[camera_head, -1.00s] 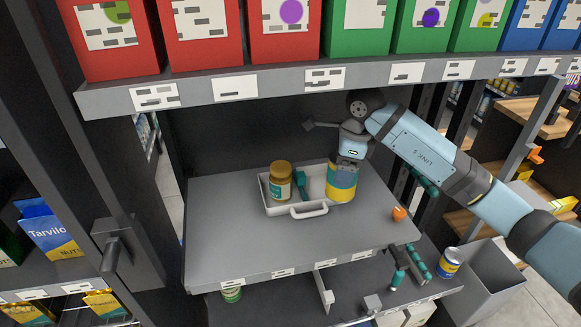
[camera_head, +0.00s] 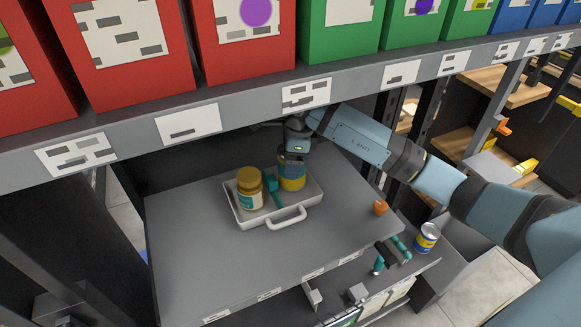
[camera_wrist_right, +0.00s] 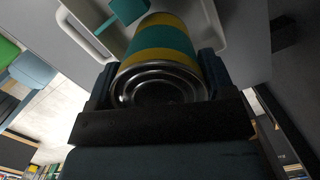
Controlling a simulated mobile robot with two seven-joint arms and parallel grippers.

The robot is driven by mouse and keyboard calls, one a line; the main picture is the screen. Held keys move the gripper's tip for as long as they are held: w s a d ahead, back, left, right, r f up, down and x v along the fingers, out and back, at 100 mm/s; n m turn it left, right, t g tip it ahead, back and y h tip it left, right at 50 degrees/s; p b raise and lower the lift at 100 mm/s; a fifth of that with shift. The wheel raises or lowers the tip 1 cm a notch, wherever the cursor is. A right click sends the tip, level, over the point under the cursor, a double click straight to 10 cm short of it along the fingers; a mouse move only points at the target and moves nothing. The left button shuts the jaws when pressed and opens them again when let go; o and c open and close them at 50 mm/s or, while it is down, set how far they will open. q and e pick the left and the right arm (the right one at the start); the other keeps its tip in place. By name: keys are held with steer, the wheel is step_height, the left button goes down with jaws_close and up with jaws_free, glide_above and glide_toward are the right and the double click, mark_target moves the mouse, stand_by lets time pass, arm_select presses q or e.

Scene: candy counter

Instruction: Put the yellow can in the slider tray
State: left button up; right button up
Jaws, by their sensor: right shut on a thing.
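The yellow can (camera_head: 292,183) has a teal band and is at the back right of the white slider tray (camera_head: 297,207). My right gripper (camera_head: 293,160) is shut on its upper part from above. In the right wrist view the can (camera_wrist_right: 165,42) sits between the two fingers, its metal end facing the camera. Its far end lies within the outline of the tray (camera_wrist_right: 213,25); whether it touches the tray floor cannot be told. A jar with a gold lid (camera_head: 250,188) and a teal item (camera_head: 270,190) are also in the tray. My left gripper is not in view.
The tray sits on a grey shelf (camera_head: 200,255) with free room left and in front. An orange item (camera_head: 380,207) lies near its right edge. A shelf edge (camera_head: 245,108) with coloured boxes hangs above. Another can (camera_head: 426,238) stands lower right.

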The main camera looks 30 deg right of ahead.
step_height(320, 180, down, 3)
steer(key=shift+f, duration=0.1)
steer(key=shift+f, duration=0.2)
steer(key=o, duration=1.2)
steer(key=shift+c, duration=0.2)
steer(key=shift+r+p, duration=0.25)
steer(key=shift+p, duration=0.05)
steer(key=shift+d+r, duration=0.1)
steer(key=shift+r, duration=0.2)
steer(key=r, duration=0.3)
steer(key=d+r+b, duration=0.1)
steer(key=r, duration=0.3)
steer(key=r+b, duration=0.1)
steer(key=r, duration=0.3)
steer(key=shift+s+d+r, duration=0.1)
steer(key=shift+s+d, duration=0.15)
steer(key=shift+s, duration=0.15)
